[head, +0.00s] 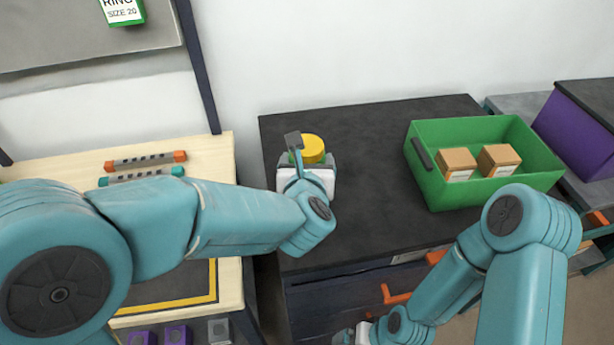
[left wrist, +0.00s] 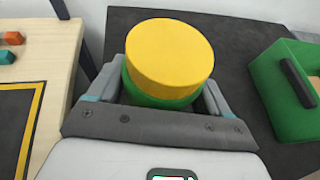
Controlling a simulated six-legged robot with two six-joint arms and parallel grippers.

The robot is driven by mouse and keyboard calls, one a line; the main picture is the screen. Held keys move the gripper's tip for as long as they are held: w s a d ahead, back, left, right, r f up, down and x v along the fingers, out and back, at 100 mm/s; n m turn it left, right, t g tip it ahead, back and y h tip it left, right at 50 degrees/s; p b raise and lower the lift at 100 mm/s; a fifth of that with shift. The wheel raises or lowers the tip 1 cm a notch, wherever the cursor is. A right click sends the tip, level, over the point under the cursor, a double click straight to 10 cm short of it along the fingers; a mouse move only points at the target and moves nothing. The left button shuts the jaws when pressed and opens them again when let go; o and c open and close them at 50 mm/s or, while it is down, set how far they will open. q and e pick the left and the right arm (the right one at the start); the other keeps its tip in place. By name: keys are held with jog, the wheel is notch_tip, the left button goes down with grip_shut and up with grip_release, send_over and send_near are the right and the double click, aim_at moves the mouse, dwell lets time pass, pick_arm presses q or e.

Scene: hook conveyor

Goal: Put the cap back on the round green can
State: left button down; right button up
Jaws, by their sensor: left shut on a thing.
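The round green can (head: 299,158) stands on the dark cabinet top, mostly hidden by my left gripper. Its green side also shows in the left wrist view (left wrist: 160,101). The yellow cap (head: 308,148) is on top of the can, and fills the middle of the left wrist view (left wrist: 170,55). I cannot tell whether it is fully seated. My left gripper (head: 306,164) has one finger on each side of the green part, below the cap, and is shut on the can. My right gripper (head: 350,336) is low at the bottom edge, its fingers mostly out of view.
A green crate (head: 437,187) with two cardboard boxes (head: 478,162) stands right on the dark cabinet top (head: 375,205). The top between can and crate is clear. A pale wooden table (head: 210,160) with orange and teal-ended rods is left. A purple bin (head: 570,135) is far right.

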pick_arm(q)
jog(key=shift+f, duration=2.05)
jog(key=shift+f+b, duration=0.2)
jog(key=shift+b, duration=0.3)
jog(key=shift+c, duration=0.2)
grip_release()
jog(key=shift+o, duration=0.2)
jog(key=shift+r, duration=0.1)
jog(key=shift+r+p, duration=0.15)
jog(key=shift+p, duration=0.25)
jog(key=b+v, duration=0.1)
jog(key=v, duration=1)
jog(key=shift+s, duration=0.45)
